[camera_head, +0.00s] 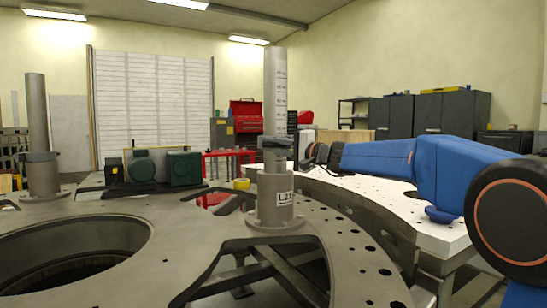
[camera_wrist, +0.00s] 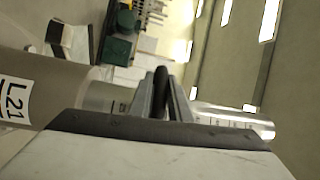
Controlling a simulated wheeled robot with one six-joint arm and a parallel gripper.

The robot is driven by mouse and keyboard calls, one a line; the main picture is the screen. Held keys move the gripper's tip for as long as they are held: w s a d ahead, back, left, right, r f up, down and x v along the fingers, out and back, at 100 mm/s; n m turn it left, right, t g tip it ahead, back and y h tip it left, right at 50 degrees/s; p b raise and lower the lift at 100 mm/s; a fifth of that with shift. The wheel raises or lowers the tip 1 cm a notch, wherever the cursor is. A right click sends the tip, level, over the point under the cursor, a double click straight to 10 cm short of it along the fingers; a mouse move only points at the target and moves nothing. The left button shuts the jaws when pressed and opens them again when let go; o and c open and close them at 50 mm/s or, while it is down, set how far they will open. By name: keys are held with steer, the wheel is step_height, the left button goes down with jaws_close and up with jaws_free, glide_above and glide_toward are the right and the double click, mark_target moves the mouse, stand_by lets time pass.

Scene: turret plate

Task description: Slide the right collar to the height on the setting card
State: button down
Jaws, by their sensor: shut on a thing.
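The right post (camera_head: 275,95) is a grey upright tube with scale marks, standing on a wider flanged base (camera_head: 275,205). A label (camera_head: 284,198) on the base reads L21 in the wrist view (camera_wrist: 14,100). The right collar (camera_head: 275,142) is a dark ring around the post, a little above the wider base. It also shows in the wrist view (camera_wrist: 160,82) between the fingers. My gripper (camera_wrist: 160,98) is shut on it, reaching in from the right in the head view. The fingers hide part of the collar, and the scale reading at it is not legible.
A left post (camera_head: 37,110) with its own collar (camera_head: 36,157) stands on the grey turret plate (camera_head: 130,220). The plate has a large round opening at left and cut-outs. A white perforated table (camera_head: 400,205) lies under my arm. Green machines (camera_head: 160,165) stand behind.

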step_height(320, 180, up, 6)
steer(key=shift+r, duration=0.2)
steer(key=c, duration=1.7)
jaws_free()
steer(key=shift+f, duration=0.1)
steer(key=v, duration=1.7)
steer(key=shift+s+d, duration=0.15)
steer(key=shift+d, duration=0.05)
steer(key=shift+d, duration=0.1)
